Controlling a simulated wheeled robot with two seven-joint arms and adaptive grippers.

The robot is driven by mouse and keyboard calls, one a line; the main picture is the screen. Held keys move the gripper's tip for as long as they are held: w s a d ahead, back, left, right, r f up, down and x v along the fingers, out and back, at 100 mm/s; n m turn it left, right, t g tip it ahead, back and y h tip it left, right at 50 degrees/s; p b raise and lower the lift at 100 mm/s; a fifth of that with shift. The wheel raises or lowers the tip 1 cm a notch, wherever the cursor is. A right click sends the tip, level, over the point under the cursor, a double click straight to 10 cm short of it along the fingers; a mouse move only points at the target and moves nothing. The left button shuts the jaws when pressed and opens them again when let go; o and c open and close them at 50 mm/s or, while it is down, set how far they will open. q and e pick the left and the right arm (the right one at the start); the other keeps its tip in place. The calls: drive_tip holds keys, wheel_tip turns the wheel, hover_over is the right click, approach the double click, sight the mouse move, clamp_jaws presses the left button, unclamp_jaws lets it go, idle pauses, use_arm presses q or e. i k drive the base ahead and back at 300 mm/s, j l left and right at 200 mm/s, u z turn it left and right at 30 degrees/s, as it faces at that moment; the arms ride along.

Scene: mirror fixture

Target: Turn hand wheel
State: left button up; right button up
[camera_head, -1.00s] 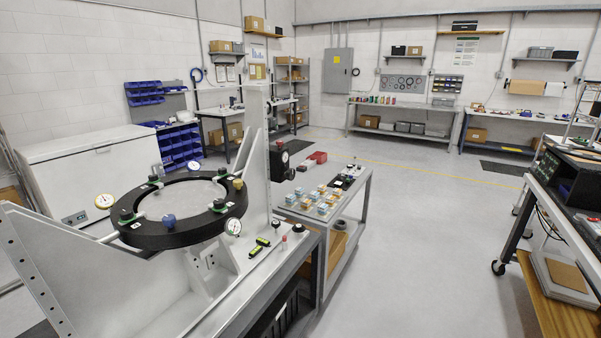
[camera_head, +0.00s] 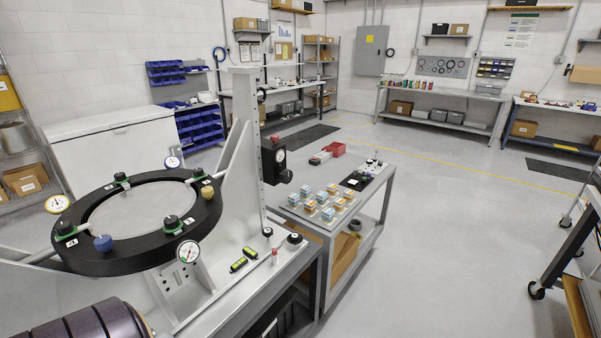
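A black ring (camera_head: 112,262) sits on the light grey fixture, its face toward me. It carries black knobs on green bases (camera_head: 172,224), a blue knob (camera_head: 103,243) and a yellow knob (camera_head: 208,192). White dial gauges (camera_head: 189,251) stand around the ring. A black block (camera_head: 276,162) with a round front part is mounted on the fixture's upright plate (camera_head: 242,150). I cannot tell which of these round parts is the hand wheel. Neither of my grippers is in view. A dark ribbed cylinder, likely part of my arm, shows at the bottom left.
Two yellow-and-black levels (camera_head: 238,265) and small black knobs lie on the fixture base. A grey cart (camera_head: 372,205) with small boxes stands right of the fixture. The floor (camera_head: 450,240) to the right is clear up to a wheeled bench at the right edge.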

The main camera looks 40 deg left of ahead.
sight(287, 175)
drive_tip(key=i, duration=3.75)
drive_tip(key=u, duration=2)
